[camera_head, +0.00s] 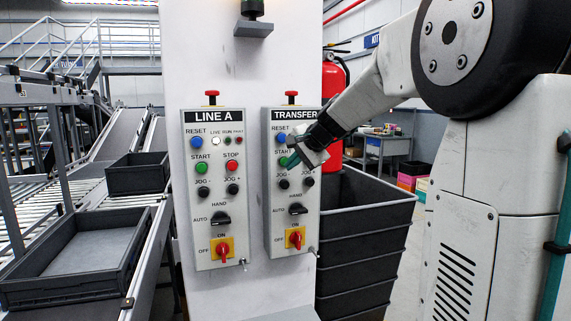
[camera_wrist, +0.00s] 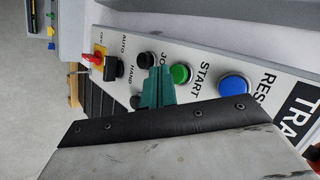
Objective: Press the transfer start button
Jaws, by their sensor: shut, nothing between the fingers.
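The TRANSFER control box (camera_head: 270,220) is mounted on a white column, right of the LINE A box. Its green START button (camera_wrist: 181,73) shows clearly in the wrist view, between the blue RESET button (camera_wrist: 235,88) and a black JOG button (camera_wrist: 146,60). In the head view my gripper (camera_head: 287,165) covers part of the START row. In the wrist view my gripper (camera_wrist: 160,75) is shut and empty, its teal fingertips just beside the green button on the JOG side. I cannot tell whether they touch the panel. The red STOP button is hidden by my gripper.
The LINE A box (camera_head: 212,195) has its own green START button (camera_head: 201,168). A red emergency button (camera_head: 292,94) tops the TRANSFER box. Below are a black selector (camera_head: 297,209) and a red-yellow switch (camera_head: 295,238). Stacked grey crates (camera_head: 365,235) stand at right.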

